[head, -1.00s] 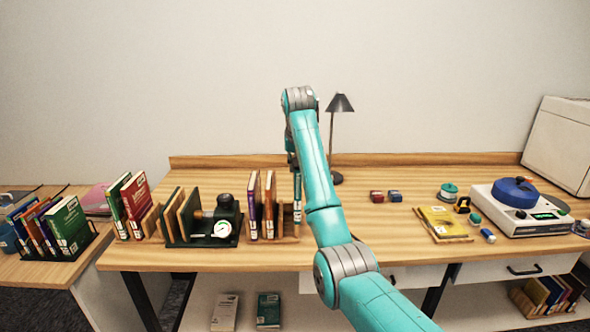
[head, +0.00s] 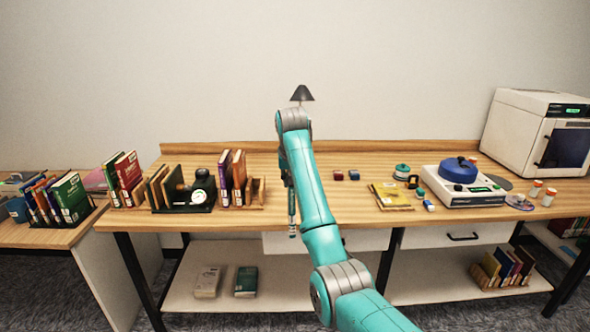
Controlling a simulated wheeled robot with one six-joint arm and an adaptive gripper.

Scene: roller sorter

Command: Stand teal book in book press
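My gripper (head: 289,183) points down beside my forearm, in front of the bench's front edge, and its fingers are mostly hidden. It appears shut on a slim teal book (head: 292,212), upright and seen spine-on with a pale label near its lower end. The book hangs clear of the bench, right of the wooden book holder. The book press (head: 187,208) is a dark base with a black body and a round white gauge, on the left of the bench. Tan boards stand at its left side. The gripper and book are apart from it, to its right.
Brown and purple books stand in a wooden holder (head: 257,193) right of the press. Green and red books (head: 124,180) stand left of it. A lamp (head: 302,93) is behind my arm. Two books lie on the lower shelf (head: 222,297).

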